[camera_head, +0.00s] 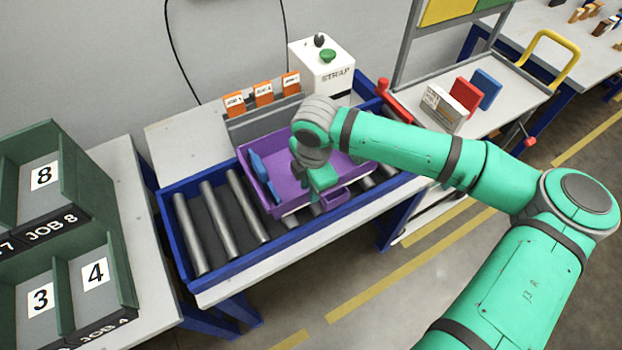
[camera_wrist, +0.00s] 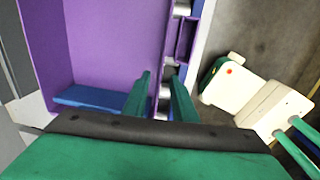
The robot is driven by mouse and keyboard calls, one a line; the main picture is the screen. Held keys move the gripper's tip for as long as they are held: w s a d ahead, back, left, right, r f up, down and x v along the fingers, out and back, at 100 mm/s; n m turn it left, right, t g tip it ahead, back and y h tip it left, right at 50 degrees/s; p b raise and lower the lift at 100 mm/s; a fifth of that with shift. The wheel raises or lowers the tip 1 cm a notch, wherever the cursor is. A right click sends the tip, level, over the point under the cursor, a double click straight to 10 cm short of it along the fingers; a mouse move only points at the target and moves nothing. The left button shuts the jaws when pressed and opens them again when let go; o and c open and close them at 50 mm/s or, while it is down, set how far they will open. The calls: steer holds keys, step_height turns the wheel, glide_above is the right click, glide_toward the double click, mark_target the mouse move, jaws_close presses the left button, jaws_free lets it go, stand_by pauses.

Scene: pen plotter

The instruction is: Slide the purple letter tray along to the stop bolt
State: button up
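The purple letter tray (camera_head: 262,176) sits on the roller conveyor and holds upright blue pieces (camera_head: 262,172) at its left end. It fills the left of the wrist view (camera_wrist: 110,45), with a blue piece (camera_wrist: 95,98) inside. A small purple pocket (camera_head: 332,200) sticks out from its front side. My gripper (camera_wrist: 161,76) is at the tray's front wall, one finger on the inner side and one on the outer side. The fingers are apart, with a roller showing between them. In the head view my wrist hides part of the tray. I cannot make out a stop bolt for certain.
Steel rollers (camera_head: 218,213) are bare left of the tray, inside the blue conveyor frame (camera_head: 190,258). A white STRAP machine (camera_head: 320,70) and orange job cards (camera_head: 263,93) stand behind. A red handle (camera_head: 384,87) is at the right end. Green bins (camera_head: 60,225) stand far left.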

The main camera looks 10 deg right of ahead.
mark_target(308, 203)
steer(key=shift+w+f, duration=0.15)
steer(key=shift+f, duration=1.3)
steer(key=shift+w+f, duration=0.1)
steer(key=shift+f, duration=1.35)
steer(key=shift+c, duration=0.3)
steer(key=shift+a, duration=0.1)
jaws_close()
